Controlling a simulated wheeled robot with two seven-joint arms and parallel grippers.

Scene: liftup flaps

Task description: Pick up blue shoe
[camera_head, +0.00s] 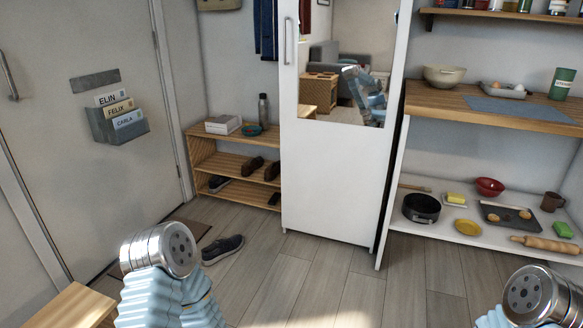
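A dark blue-grey shoe (222,248) with a pale sole lies on the wooden floor, beside the edge of a brown doormat. A similar dark shoe (218,184) sits on the lowest level of the wooden shoe rack (228,160). Parts of my two arms show at the bottom left and the bottom right as metal caps on light blue ribbed sleeves. No fingers of either gripper are visible. The left arm's metal cap appears just left of the floor shoe in the picture.
Brown shoes (263,168) stand on the rack's middle level. A white mirrored cabinet door (328,180) stands right of the rack. Shelves with kitchenware (470,225) are at the right. A wooden furniture corner (70,308) is at bottom left. The middle floor is clear.

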